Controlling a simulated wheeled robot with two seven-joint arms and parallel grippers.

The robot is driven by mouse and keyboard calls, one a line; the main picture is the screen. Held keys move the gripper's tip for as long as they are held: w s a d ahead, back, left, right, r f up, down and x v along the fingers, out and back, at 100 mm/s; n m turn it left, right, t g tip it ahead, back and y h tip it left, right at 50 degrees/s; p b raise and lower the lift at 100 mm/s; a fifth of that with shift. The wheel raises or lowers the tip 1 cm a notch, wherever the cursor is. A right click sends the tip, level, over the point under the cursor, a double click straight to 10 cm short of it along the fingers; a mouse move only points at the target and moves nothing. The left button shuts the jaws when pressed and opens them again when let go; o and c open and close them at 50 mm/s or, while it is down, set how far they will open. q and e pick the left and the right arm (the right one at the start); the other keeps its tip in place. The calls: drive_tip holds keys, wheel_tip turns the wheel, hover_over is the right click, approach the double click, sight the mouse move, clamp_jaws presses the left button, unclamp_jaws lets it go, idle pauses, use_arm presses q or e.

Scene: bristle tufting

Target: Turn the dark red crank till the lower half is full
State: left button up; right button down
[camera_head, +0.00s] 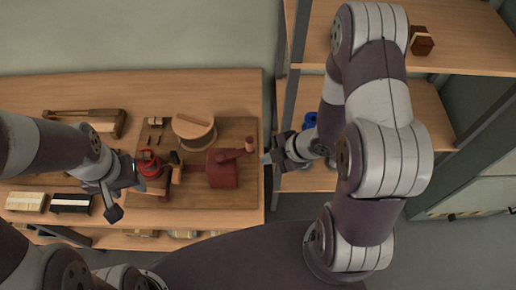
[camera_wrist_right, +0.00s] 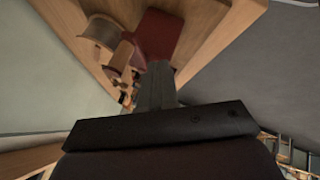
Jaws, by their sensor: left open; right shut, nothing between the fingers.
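The dark red crank machine (camera_head: 222,170) stands on a wooden base board (camera_head: 205,135), with a small red knob (camera_head: 249,146) at its upper right. Its red body also shows at the top of the right wrist view (camera_wrist_right: 160,32). My right gripper (camera_head: 268,158) is shut and empty, just right of the board's edge, apart from the knob. Its shut fingers show in the right wrist view (camera_wrist_right: 156,85). Which part is the lower half I cannot tell.
A round wooden drum (camera_head: 194,131) sits on the board behind the machine. A wooden tray (camera_head: 95,122) and pale and dark brush blocks (camera_head: 71,203) lie on the table at left. A shelf unit (camera_head: 440,105) stands at right, with a dark red block (camera_head: 421,42).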

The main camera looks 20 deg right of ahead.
drive_tip(key=w, duration=0.1)
drive_tip(key=w+a+p, duration=0.1)
drive_tip(key=w, duration=0.1)
drive_tip(key=w+f, duration=0.1)
drive_tip(key=shift+w+a+p, duration=0.15)
drive_tip(key=shift+a+p, duration=0.1)
drive_tip(key=shift+p, duration=0.15)
drive_tip(key=shift+d, duration=0.1)
drive_tip(key=shift+w+n+g+y+p, duration=0.35)
drive_tip(key=shift+w+n+p, duration=0.4)
drive_tip(key=shift+w+p, duration=0.6)
drive_tip(key=shift+w+n+g+y+p, duration=0.15)
drive_tip(key=shift+w+n+g+p, duration=0.3)
drive_tip(key=shift+w+n+p, duration=0.8)
drive_tip(key=shift+w+m, duration=0.45)
drive_tip(key=shift+m, duration=0.05)
drive_tip(key=shift+s, duration=0.1)
